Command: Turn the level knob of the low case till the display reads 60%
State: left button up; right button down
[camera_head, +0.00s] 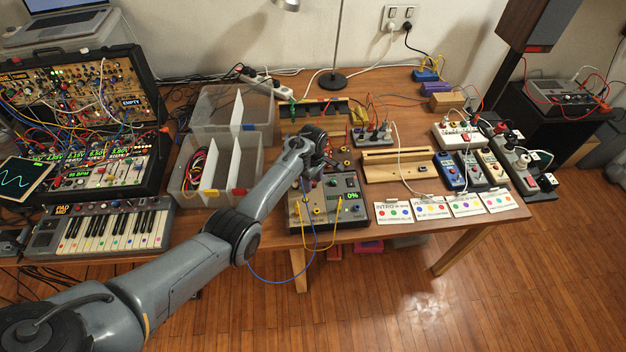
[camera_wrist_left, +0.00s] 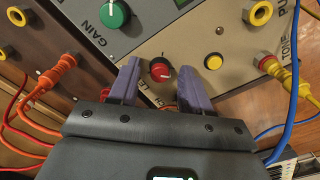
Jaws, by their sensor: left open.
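The low case (camera_head: 300,213) stands near the table's front edge, and its display (camera_head: 352,195) reads 0%. My left gripper (camera_head: 318,170) reaches down over the back part of this case. In the left wrist view my left gripper (camera_wrist_left: 160,84) is open. A red knob (camera_wrist_left: 160,72) with a white mark sits between its two purple fingers, with a small gap showing on each side. The knob's label is mostly hidden, so I cannot read it. A green knob (camera_wrist_left: 115,14) marked GAIN and a yellow button (camera_wrist_left: 213,61) are on the same panel. My right gripper is not in view.
Clear bins (camera_head: 240,165) stand left of the case. A wooden stand (camera_head: 400,170) and a row of cards (camera_head: 430,208) lie to its right.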

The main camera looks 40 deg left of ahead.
pick_arm(q)
grip_shut()
jog(key=shift+r+m+p, duration=0.1)
jog(key=shift+m+p, duration=0.8)
jog(key=shift+m, duration=0.3)
jog(key=m+p, duration=0.1)
jog(key=m, duration=0.2)
jog(key=shift+m, duration=0.3)
jog(key=m+p, duration=0.1)
jog(key=m, duration=0.2)
jog(key=shift+m, duration=2.3)
